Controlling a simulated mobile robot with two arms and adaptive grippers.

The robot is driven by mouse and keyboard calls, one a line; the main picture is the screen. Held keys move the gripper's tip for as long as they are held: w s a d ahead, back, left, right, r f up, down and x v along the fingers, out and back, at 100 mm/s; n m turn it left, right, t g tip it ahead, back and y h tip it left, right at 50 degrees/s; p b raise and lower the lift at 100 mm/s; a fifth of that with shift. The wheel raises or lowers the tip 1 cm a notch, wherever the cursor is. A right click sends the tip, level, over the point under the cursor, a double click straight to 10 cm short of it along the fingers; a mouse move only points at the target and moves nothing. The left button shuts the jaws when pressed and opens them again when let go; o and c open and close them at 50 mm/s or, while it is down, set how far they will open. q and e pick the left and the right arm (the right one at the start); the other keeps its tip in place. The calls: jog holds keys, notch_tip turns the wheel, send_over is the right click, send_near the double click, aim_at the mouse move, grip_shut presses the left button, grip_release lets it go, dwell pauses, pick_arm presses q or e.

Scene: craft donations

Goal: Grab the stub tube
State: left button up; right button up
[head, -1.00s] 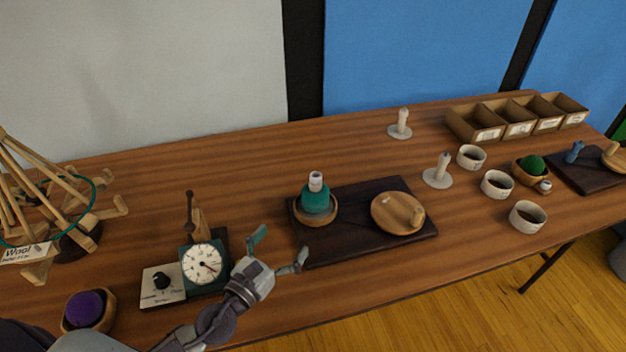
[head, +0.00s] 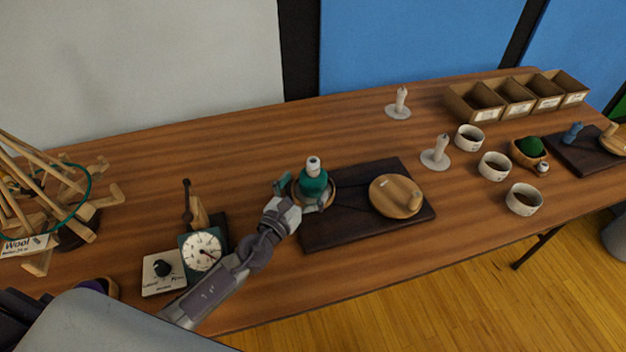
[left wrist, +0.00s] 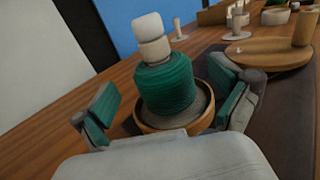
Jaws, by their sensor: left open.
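The stub tube (head: 313,166) appears to be the pale tube rising from a teal yarn cone in a round wooden bowl (head: 327,201) on a dark board. In the left wrist view the tube (left wrist: 150,35) stands slightly tilted in the picture above the teal winding (left wrist: 165,85), which sits inside the bowl (left wrist: 146,128). My left gripper (head: 301,196) is open, its fingers on either side of the winding. In the left wrist view the left gripper (left wrist: 165,108) shows gaps on both sides. My right gripper is out of view.
A wooden lid-like disc (head: 388,197) lies on the dark board (head: 355,229) to the right. A dial scale (head: 203,250) stands to the left, near my arm. Candle-like white pegs (head: 436,152), white cups (head: 524,198) and divided wooden boxes (head: 474,101) are farther right.

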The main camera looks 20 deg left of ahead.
aim_at(313, 176)
pick_arm(q)
jog(key=x, duration=0.3)
jog(key=shift+d, duration=0.1)
jog(key=shift+w+f, duration=0.1)
jog(key=shift+w, duration=0.2)
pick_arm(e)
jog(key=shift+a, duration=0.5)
pick_arm(q)
jog(key=shift+s, duration=0.1)
jog(key=shift+c, duration=0.2)
jog(key=shift+c, duration=1.2)
jog(key=c, duration=1)
jog(key=shift+o, duration=0.2)
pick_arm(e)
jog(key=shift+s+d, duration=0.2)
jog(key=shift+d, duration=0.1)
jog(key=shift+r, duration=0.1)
